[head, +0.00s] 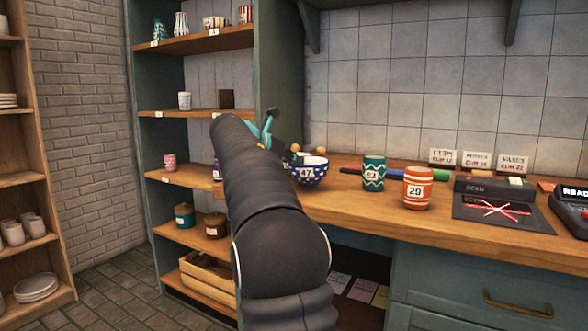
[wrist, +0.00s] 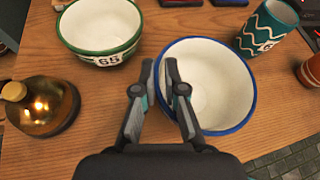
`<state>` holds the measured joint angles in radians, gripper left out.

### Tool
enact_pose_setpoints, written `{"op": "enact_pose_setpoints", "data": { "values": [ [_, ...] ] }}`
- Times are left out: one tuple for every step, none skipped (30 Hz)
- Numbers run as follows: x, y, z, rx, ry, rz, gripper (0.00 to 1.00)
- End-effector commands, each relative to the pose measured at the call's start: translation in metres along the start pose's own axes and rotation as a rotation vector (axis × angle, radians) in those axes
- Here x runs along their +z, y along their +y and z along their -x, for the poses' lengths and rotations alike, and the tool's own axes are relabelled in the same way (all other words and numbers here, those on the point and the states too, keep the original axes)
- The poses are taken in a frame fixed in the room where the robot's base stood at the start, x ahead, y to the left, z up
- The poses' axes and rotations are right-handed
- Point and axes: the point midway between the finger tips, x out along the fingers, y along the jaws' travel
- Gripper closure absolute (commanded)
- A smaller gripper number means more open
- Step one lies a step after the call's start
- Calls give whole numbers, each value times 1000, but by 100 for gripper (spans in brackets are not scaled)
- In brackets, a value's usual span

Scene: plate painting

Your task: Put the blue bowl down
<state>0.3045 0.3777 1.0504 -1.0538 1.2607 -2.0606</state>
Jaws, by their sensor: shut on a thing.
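The blue bowl (head: 309,174) has white dots and a label reading 47. In the head view it is upright at the wooden counter, just right of my arm. I cannot tell whether its base touches the wood. In the wrist view the bowl (wrist: 228,82) shows its white inside and blue rim. My gripper (wrist: 160,78) is shut on its left wall, one finger on each side of the rim. In the head view my arm hides most of the gripper; a teal part of it (head: 268,125) shows above the bowl.
A white bowl with green rim (wrist: 100,28), labelled 65, and a gold bottle (wrist: 40,103) stand left of the blue bowl in the wrist view. Right of it are a teal cup (head: 374,174) and an orange cup (head: 417,190). The counter's front edge (head: 480,238) is close.

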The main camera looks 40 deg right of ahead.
Motion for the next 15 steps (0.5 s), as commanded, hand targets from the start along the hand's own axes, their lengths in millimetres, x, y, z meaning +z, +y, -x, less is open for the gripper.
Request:
{"op": "enact_pose_setpoints", "data": {
  "values": [
    [-7, 1, -3, 0, -1, 2, 100],
    [-9, 1, -4, 0, -2, 1, 100],
    [-10, 1, -5, 1, -2, 0, 100],
    [-11, 1, -5, 1, -3, -1, 100],
    [-11, 1, -5, 1, -3, -1, 100],
    [-11, 1, -5, 0, -3, -1, 100],
    [-11, 1, -5, 1, -3, -1, 100],
    [-11, 1, -5, 1, -3, -1, 100],
    [-11, 1, -5, 1, -3, -1, 100],
    [-11, 1, -5, 1, -3, -1, 100],
    [-11, 1, -5, 1, -3, -1, 100],
    [-11, 1, -5, 1, -2, -1, 100],
    [-11, 1, -6, 0, -2, -1, 100],
    [-12, 1, -6, 0, -2, 0, 100],
    [-13, 1, -6, 0, -2, 0, 100]
  ]
}}
